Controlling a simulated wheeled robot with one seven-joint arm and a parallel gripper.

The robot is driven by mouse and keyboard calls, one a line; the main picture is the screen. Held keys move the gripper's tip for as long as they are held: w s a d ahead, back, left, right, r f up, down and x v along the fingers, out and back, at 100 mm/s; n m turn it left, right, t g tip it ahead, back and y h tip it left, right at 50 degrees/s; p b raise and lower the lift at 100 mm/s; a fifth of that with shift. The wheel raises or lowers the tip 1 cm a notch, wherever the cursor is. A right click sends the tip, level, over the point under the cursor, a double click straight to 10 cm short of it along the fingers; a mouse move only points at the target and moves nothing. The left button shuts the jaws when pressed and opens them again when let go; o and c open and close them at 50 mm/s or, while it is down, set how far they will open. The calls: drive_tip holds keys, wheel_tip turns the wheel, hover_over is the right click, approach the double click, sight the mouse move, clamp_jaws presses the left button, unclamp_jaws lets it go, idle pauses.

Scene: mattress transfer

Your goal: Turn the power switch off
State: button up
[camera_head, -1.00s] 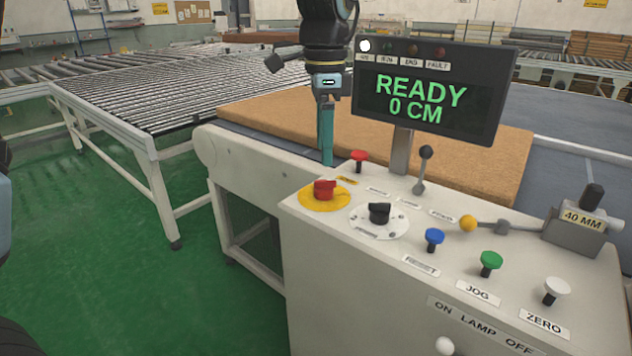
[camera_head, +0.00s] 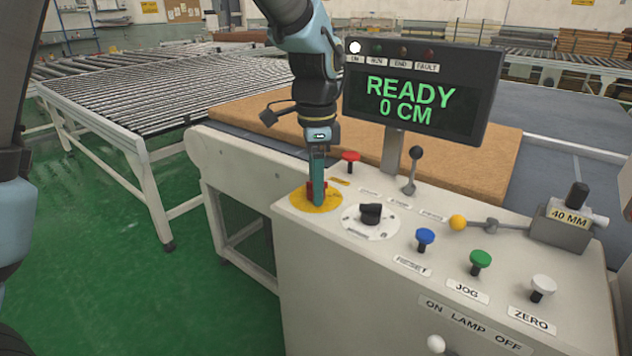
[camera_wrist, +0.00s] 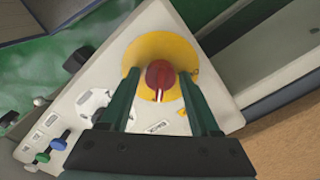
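The red power switch knob (camera_head: 309,190) sits on a round yellow plate (camera_head: 336,201) at the console's left corner. In the wrist view the knob (camera_wrist: 160,76) shows a white pointer mark directed toward the bottom of the picture. My gripper (camera_head: 318,198) points down over the knob, and its teal fingers hide part of it in the head view. In the wrist view my gripper (camera_wrist: 158,82) is open, one finger on each side of the knob, with small gaps visible. The display (camera_head: 412,100) reads READY, 0 CM, and its ON lamp (camera_head: 355,47) is lit white.
A black selector knob (camera_head: 371,214) and a red button (camera_head: 351,158) stand close to my gripper. Blue (camera_head: 425,237), green (camera_head: 481,259) and white (camera_head: 543,284) buttons are farther right. A black-knobbed lever (camera_head: 413,172) rises below the display. A brown mattress (camera_head: 245,108) lies behind the console.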

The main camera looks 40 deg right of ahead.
clamp_jaws()
idle(0.5)
drive_tip(key=n+p, duration=0.1)
drive_tip(key=n, duration=0.2)
drive_tip(key=shift+r+n, duration=0.1)
drive_tip(key=shift+n, duration=0.3)
drive_tip(key=n+p, duration=0.2)
drive_tip(key=n, duration=0.3)
drive_tip(key=n+p, duration=0.1)
drive_tip(key=n, duration=0.4)
drive_tip(key=shift+d+n+p, duration=0.1)
drive_tip(key=shift+n+p, duration=0.45)
drive_tip(key=shift+n, duration=1.55)
